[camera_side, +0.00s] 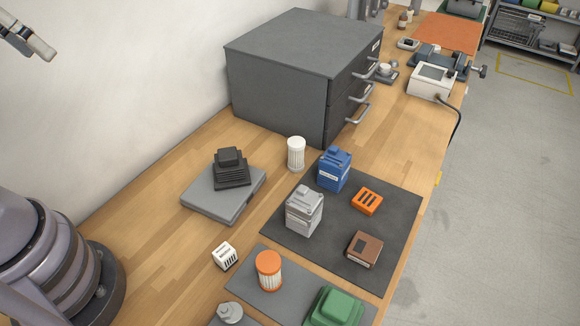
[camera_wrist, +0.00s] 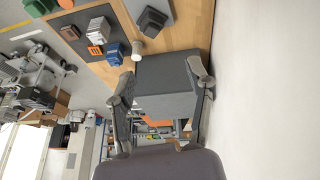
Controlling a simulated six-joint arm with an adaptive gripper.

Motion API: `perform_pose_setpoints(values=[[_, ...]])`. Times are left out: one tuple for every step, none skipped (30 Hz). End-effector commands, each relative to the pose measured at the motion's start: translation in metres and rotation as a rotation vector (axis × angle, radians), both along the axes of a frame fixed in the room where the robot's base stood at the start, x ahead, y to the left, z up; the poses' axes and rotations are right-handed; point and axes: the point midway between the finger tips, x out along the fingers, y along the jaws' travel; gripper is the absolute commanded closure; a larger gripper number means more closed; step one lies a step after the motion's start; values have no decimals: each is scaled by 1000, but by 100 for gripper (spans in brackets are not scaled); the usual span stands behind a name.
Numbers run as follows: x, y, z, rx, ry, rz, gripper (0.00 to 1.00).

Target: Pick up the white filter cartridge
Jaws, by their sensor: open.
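The white filter cartridge (camera_side: 296,154) stands upright on the wooden bench, in front of the grey drawer cabinet and beside the dark mat. It also shows small in the wrist view (camera_wrist: 137,49), beyond my left finger. In the side view only part of my gripper (camera_side: 34,46) shows, at the top left edge, high up and far from the cartridge. In the wrist view my gripper (camera_wrist: 162,77) has its two fingers wide apart with nothing between them but the distant cabinet.
The grey cabinet (camera_side: 285,75) stands close behind the cartridge. The dark mat (camera_side: 330,234) holds blue, silver, orange and brown parts. A grey slab (camera_side: 200,202) bears a dark stepped block (camera_side: 231,172). An orange-topped cartridge (camera_side: 268,270) stands nearer. Bare wood lies left of the white cartridge.

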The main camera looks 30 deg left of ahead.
Motion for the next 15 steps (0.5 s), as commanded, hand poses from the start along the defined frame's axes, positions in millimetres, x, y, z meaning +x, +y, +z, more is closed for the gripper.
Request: perform_pose_setpoints(values=[[13, -7, -1, -52, 62, 24, 47], [20, -12, -2, -91, 101, 42, 47], [32, -20, -4, -146, 157, 68, 47], [41, -26, -5, -189, 201, 89, 47], [50, -33, -7, -233, 243, 110, 47], [64, -41, -10, -291, 301, 140, 47], [73, -47, -12, -333, 343, 163, 47], [84, -52, -15, -374, 384, 186, 47], [98, -60, -20, -431, 441, 217, 47], [109, -66, -24, -473, 482, 242, 47], [120, -71, -28, -515, 524, 267, 47], [134, -78, -34, -572, 578, 299, 47], [145, -83, -40, -614, 618, 324, 47], [156, -88, -46, -656, 659, 350, 47], [171, -94, -55, -711, 711, 385, 47]])
